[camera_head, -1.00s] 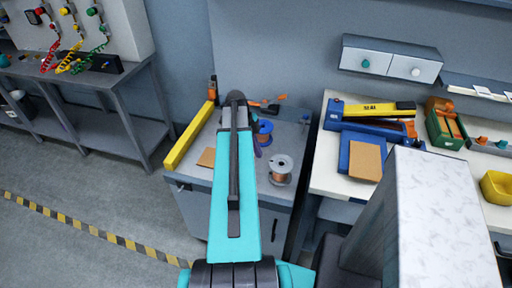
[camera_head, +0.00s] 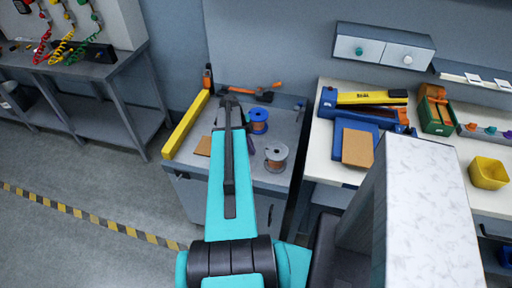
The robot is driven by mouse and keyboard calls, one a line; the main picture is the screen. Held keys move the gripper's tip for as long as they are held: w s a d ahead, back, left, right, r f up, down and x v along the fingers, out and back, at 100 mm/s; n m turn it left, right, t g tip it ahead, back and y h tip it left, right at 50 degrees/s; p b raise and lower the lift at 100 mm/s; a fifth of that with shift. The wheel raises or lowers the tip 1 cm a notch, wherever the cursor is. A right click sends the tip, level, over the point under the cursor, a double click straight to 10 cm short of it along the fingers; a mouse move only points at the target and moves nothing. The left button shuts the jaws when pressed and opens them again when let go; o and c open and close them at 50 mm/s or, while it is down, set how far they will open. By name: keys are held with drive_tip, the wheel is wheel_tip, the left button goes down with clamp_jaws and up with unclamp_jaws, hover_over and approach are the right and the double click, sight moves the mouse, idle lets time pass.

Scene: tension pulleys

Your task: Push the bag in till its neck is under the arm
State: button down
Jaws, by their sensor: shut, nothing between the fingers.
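A flat brown bag (camera_head: 357,149) lies on the blue tray (camera_head: 340,137) at the front of a blue sealer on the white bench. The sealer's yellow and black arm (camera_head: 372,97) runs across behind the bag. The bag's far edge lies near the blue body below that arm; I cannot tell whether its neck is under the arm. My turquoise arm reaches up over the grey cart, left of the sealer and apart from the bag. My gripper's fingers are hidden behind my own arm link.
A green box (camera_head: 436,115) and a yellow bin (camera_head: 488,173) stand right of the sealer. My white-topped body part blocks the bench's front.

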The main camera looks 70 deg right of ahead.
drive_tip(key=shift+w, duration=0.35)
drive_tip(key=shift+w+f+b, duration=0.15)
drive_tip(key=shift+w+b, duration=0.15)
drive_tip(key=shift+w, duration=0.15)
drive_tip(key=w+b, duration=0.3)
drive_tip(key=w, duration=0.3)
drive_tip(key=shift+w+a, duration=0.15)
drive_tip(key=shift+w, duration=0.1)
drive_tip(key=shift+w+a, duration=0.1)
drive_tip(key=shift+w, duration=0.45)
drive_tip(key=shift+s, duration=0.1)
